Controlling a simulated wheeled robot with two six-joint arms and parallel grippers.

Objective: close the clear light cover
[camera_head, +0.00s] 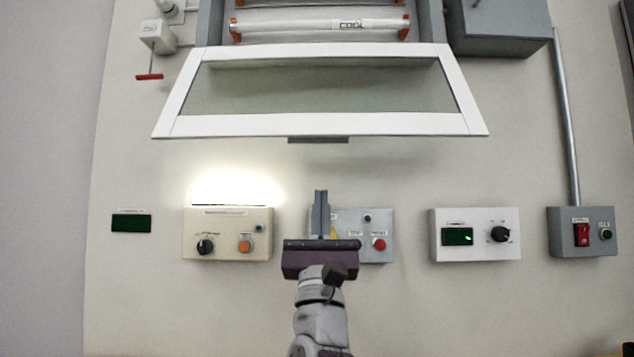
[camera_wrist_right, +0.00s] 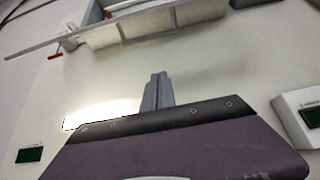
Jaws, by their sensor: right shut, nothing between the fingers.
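The clear light cover (camera_head: 320,124) is a white-framed clear panel. In the head view it hangs open, tilted out from the wall below the light tubes, with a dark handle strip (camera_head: 318,140) at its lower edge. It also shows edge-on at the top of the wrist view (camera_wrist_right: 120,30). My right gripper (camera_head: 320,195) is shut and empty, pointing up below the handle strip and apart from it. Its shut fingers also show in the wrist view (camera_wrist_right: 158,80). My left gripper is in neither view.
A tube labelled COOL (camera_head: 320,25) lies in the fixture above the cover. Below are a beige box (camera_head: 228,248), a grey box with a red button (camera_head: 380,257) partly behind my gripper, a white box (camera_head: 474,250) and a grey switch box (camera_head: 582,245).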

